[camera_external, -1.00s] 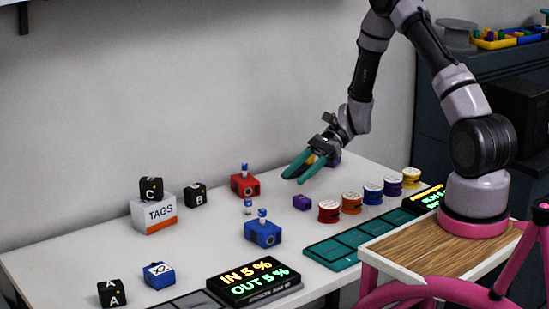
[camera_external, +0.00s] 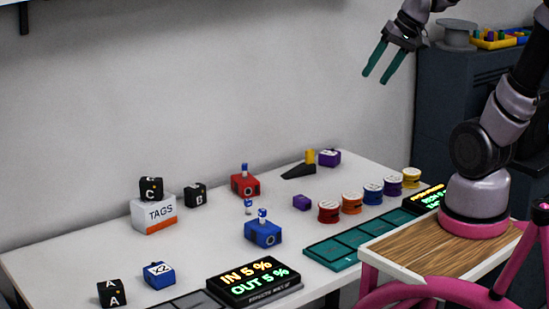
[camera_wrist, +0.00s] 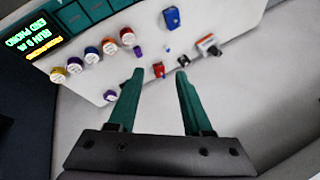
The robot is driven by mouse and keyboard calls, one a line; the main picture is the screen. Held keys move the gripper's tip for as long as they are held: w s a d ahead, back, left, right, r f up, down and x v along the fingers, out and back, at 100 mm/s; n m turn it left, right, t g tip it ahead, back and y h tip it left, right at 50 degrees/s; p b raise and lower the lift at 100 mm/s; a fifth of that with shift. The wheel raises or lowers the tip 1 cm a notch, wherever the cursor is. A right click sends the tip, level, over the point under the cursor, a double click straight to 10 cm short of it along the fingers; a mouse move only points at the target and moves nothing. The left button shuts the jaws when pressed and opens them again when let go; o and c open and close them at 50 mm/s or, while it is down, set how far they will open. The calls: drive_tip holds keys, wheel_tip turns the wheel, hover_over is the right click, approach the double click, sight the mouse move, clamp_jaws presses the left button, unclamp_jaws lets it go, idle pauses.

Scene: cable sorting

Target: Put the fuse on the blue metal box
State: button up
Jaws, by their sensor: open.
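The blue metal box (camera_external: 263,234) stands mid-table with a small blue-and-white piece on its top; it also shows in the wrist view (camera_wrist: 172,18). A small blue-and-white piece, which looks like the fuse (camera_external: 248,207), stands on the table just behind the blue box. A red box (camera_external: 244,185) behind it carries a similar piece (camera_external: 245,170). My gripper (camera_external: 377,78) is open and empty, raised high above the table's far right end. In the wrist view its green fingers (camera_wrist: 160,74) are spread, with the red box far off between the tips.
Purple block (camera_external: 302,202) and a row of coloured spools (camera_external: 351,203) stand right of the boxes. A black wedge (camera_external: 299,171) with a yellow piece (camera_external: 310,157) is farther back. A TAGS box (camera_external: 154,213) and black cubes stand left. A display (camera_external: 254,283) and teal trays line the front.

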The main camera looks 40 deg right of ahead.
drive_tip(key=s+d+r+t, duration=0.1)
drive_tip(key=s+r+n+t+h, duration=0.1)
drive_tip(key=s, duration=0.1)
drive_tip(key=shift+d+r, duration=0.25)
drive_tip(key=shift+d, duration=0.1)
